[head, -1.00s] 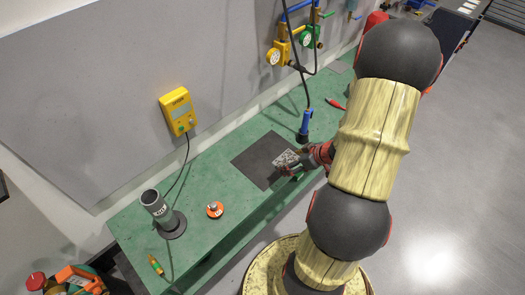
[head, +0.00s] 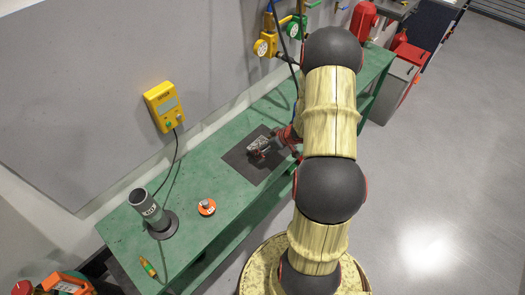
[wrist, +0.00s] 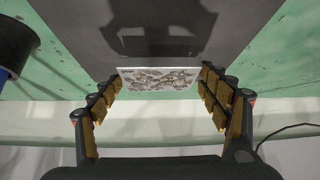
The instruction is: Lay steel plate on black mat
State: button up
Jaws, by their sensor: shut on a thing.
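The steel plate (head: 257,143) is a small, light, mottled grey piece over the black mat (head: 240,165), which lies flat on the green bench. In the wrist view the plate (wrist: 160,79) spans between my fingertips, its speckled face towards the camera. My gripper (head: 268,149) is shut on the plate by its two side edges; its padded fingers also show in the wrist view (wrist: 160,88). The mat (wrist: 85,35) fills the upper middle there, with a dark gripper-shaped shadow on it. Whether the plate touches the mat is unclear.
On the green bench (head: 190,180) stand a grey tube on a round base (head: 150,210) and an orange round piece (head: 206,207). A yellow meter (head: 165,106) hangs on the wall with a cable. A dark round object (wrist: 15,45) is at left in the wrist view.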

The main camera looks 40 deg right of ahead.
jog(key=shift+w+f+b, duration=0.2)
jog(key=shift+f+b, duration=0.05)
jog(key=shift+f, duration=0.65)
jog(key=shift+w+f+b, duration=0.15)
jog(key=shift+f+b, duration=0.1)
jog(key=shift+f, duration=0.65)
jog(key=shift+f, duration=0.1)
jog(key=o, duration=1.8)
jog(key=shift+c, duration=0.2)
